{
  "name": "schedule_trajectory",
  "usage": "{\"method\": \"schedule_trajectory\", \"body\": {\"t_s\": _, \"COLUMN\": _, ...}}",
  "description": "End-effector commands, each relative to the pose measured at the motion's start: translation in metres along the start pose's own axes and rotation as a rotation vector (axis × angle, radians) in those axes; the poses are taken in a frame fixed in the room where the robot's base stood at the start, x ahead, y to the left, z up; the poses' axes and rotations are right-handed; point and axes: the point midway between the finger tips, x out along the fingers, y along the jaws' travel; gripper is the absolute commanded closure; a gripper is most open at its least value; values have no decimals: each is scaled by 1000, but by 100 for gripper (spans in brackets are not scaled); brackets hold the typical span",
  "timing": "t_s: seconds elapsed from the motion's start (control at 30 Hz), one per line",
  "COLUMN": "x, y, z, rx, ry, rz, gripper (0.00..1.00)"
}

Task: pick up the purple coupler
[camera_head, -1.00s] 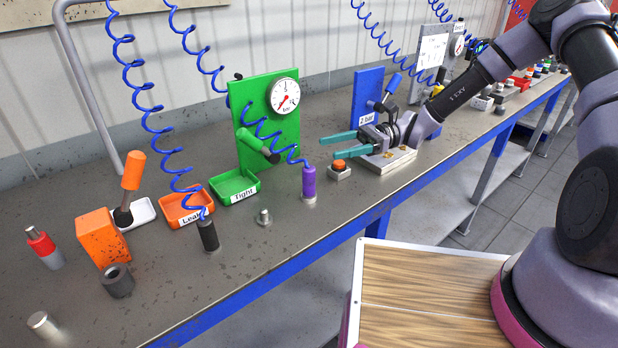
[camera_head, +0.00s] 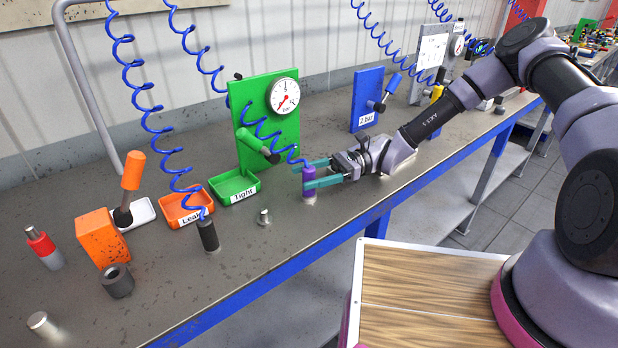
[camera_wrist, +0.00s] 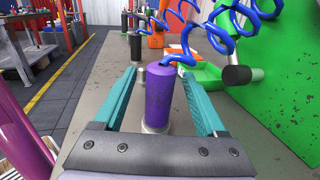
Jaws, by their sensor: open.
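The purple coupler (camera_head: 309,181) stands upright on the bench, with a blue coiled hose at its top. My gripper (camera_head: 310,174) is open, its two teal fingers reaching level on either side of the coupler. In the wrist view the purple coupler (camera_wrist: 172,98) stands between the teal fingers of my gripper (camera_wrist: 160,95). The coupler's base rests on a metal fitting, partly hidden.
A green panel (camera_head: 270,95) with a gauge and lever stands behind the coupler. A green tray (camera_head: 236,188) labelled Tight and an orange tray (camera_head: 185,210) lie to the left. The bench front edge is close.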

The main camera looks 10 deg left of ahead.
Motion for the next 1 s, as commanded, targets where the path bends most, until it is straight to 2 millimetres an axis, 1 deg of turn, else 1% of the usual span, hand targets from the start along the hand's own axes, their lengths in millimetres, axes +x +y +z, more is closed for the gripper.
{"method": "schedule_trajectory", "body": {"t_s": 0.2, "x": 1, "y": 0, "z": 0, "rx": 0, "ry": 0, "rz": 0, "gripper": 26}}
{"method": "schedule_trajectory", "body": {"t_s": 0.23, "x": 1, "y": 0, "z": 0, "rx": 0, "ry": 0, "rz": 0, "gripper": 30}}
{"method": "schedule_trajectory", "body": {"t_s": 0.27, "x": 1, "y": 0, "z": 0, "rx": 0, "ry": 0, "rz": 0, "gripper": 42}}
{"method": "schedule_trajectory", "body": {"t_s": 0.3, "x": 1, "y": 0, "z": 0, "rx": 0, "ry": 0, "rz": 0, "gripper": 57}}
{"method": "schedule_trajectory", "body": {"t_s": 0.37, "x": 1, "y": 0, "z": 0, "rx": 0, "ry": 0, "rz": 0, "gripper": 80}}
{"method": "schedule_trajectory", "body": {"t_s": 0.4, "x": 1, "y": 0, "z": 0, "rx": 0, "ry": 0, "rz": 0, "gripper": 95}}
{"method": "schedule_trajectory", "body": {"t_s": 0.43, "x": 1, "y": 0, "z": 0, "rx": 0, "ry": 0, "rz": 0, "gripper": 100}}
{"method": "schedule_trajectory", "body": {"t_s": 0.67, "x": 1, "y": 0, "z": 0, "rx": 0, "ry": 0, "rz": -1, "gripper": 100}}
{"method": "schedule_trajectory", "body": {"t_s": 0.77, "x": 1, "y": -1, "z": 5, "rx": -2, "ry": 0, "rz": 0, "gripper": 100}}
{"method": "schedule_trajectory", "body": {"t_s": 0.87, "x": 0, "y": -1, "z": 18, "rx": -3, "ry": 1, "rz": -1, "gripper": 100}}
{"method": "schedule_trajectory", "body": {"t_s": 1.0, "x": 0, "y": -1, "z": 46, "rx": -5, "ry": 3, "rz": 0, "gripper": 100}}
